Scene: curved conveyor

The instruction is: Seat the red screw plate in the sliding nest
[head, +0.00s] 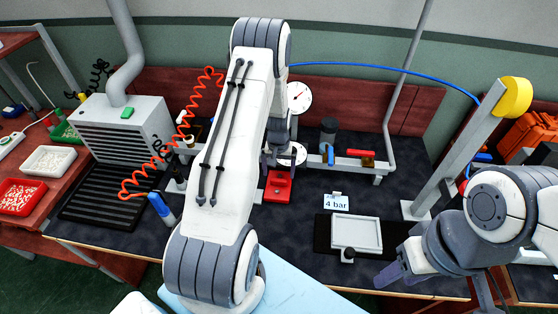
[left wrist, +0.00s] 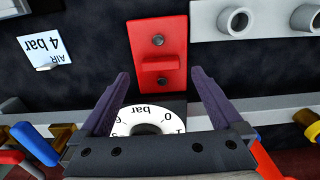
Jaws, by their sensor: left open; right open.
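The red screw plate (head: 278,187) lies flat on the dark bench near its middle; the left wrist view shows it with a raised bar and two dark screws (left wrist: 159,66). My left gripper (head: 283,152) is just behind and above it, partly hidden by my arm in the head view. In the left wrist view its open fingers (left wrist: 162,80) are spread wide near one end of the plate, with nothing held. The sliding nest (head: 357,217), a pale shallow frame with a black knob, stands at the front right and looks empty. My right gripper (head: 388,276) is low at the front right, with nothing visible in it.
A white pressure dial (left wrist: 148,115) shows between my left fingers. Another gauge (head: 299,97) stands at the back. An "AIR 4 bar" card (head: 336,202) stands behind the nest. A grey post with a yellow cap (head: 515,98) is at right. Bench between plate and card is clear.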

